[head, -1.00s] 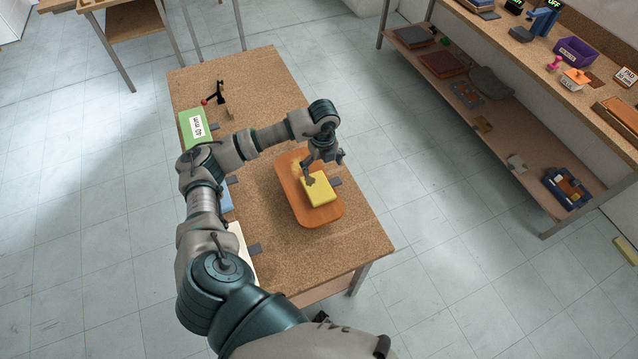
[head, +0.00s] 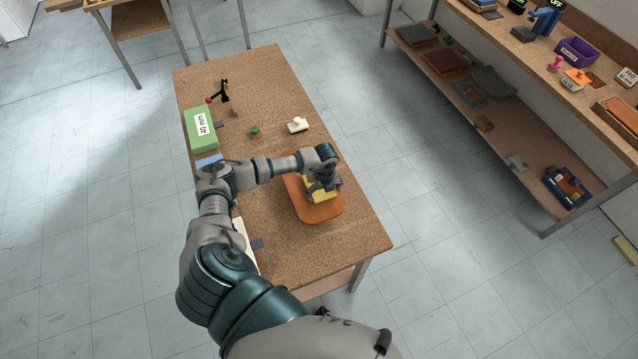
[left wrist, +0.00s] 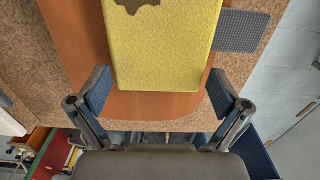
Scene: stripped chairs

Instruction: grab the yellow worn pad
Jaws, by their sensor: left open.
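The yellow worn pad (head: 321,194) lies on an orange-brown board (head: 322,213) on the cork-topped table. In the left wrist view the yellow pad (left wrist: 163,50) has a dark worn patch at its top edge. My left gripper (head: 322,191) is over the pad in the head view and hides part of it. In the left wrist view my left gripper (left wrist: 157,92) is open, with one finger on each side of the pad's near end. I cannot tell whether the fingers touch it. My right gripper is not in view.
On the table (head: 345,240) stand a green 40 mm block (head: 201,128), a white item (head: 297,125), a small green knob (head: 255,130) and a red-tipped clamp (head: 220,93). A grey tab (left wrist: 241,31) sits beside the pad. A loaded bench (head: 560,90) stands at right.

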